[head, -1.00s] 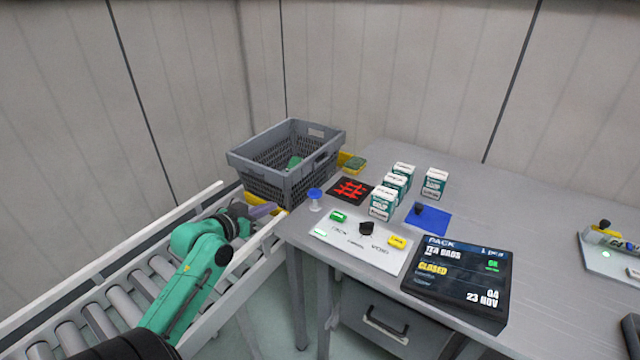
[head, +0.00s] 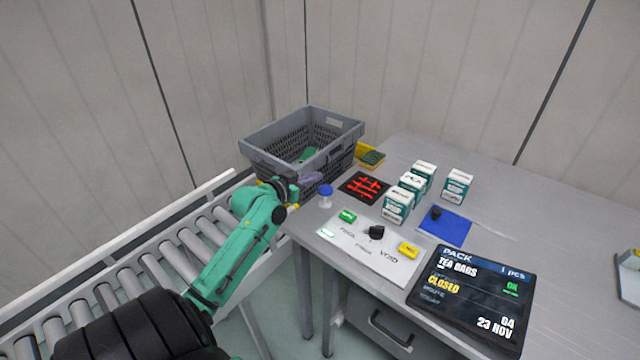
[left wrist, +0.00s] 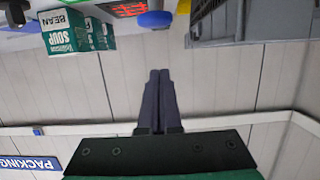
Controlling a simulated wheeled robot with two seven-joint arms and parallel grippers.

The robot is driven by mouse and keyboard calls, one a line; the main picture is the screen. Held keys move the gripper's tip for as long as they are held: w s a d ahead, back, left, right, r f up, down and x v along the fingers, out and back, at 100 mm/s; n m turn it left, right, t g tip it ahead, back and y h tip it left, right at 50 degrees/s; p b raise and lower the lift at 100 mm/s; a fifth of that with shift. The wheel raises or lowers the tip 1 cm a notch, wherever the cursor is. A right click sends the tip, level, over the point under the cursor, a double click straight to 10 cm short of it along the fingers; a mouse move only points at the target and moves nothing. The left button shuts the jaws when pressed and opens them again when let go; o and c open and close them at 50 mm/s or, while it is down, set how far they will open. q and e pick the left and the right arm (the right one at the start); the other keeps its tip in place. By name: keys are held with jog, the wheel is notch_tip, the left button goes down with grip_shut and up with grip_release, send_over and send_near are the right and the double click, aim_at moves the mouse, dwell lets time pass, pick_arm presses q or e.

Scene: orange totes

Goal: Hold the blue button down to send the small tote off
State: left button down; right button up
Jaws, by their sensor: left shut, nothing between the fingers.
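The blue button (head: 326,190) is a round blue cap on a short white post at the table's left corner. The small tote is a grey basket (head: 262,157) with mesh sides at the far end of the roller conveyor, with a green item inside. My left gripper (head: 314,178) is shut and empty, in front of the tote's near side and close to the blue button's upper left in the picture; I see no clear contact. The left wrist view shows its closed fingers (left wrist: 158,80), the blue cap (left wrist: 155,19) beyond them and the tote (left wrist: 250,28) at upper right. My right gripper is out of view.
A white panel (head: 352,250) with green, black and yellow controls lies beside the button. Several tea or soup boxes (head: 397,206), a blue mat (head: 458,232) and a dark screen (head: 470,300) stand on the table. The conveyor rollers (head: 150,265) are bare.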

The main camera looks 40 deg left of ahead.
aim_at(325, 196)
pick_arm(q)
jog(key=w+f, duration=0.2)
jog(key=f, duration=0.2)
jog(key=shift+w+f+p, duration=0.1)
jog(key=shift+w+p, duration=0.3)
jog(key=shift+s+f, duration=0.1)
jog(key=shift+f, duration=0.15)
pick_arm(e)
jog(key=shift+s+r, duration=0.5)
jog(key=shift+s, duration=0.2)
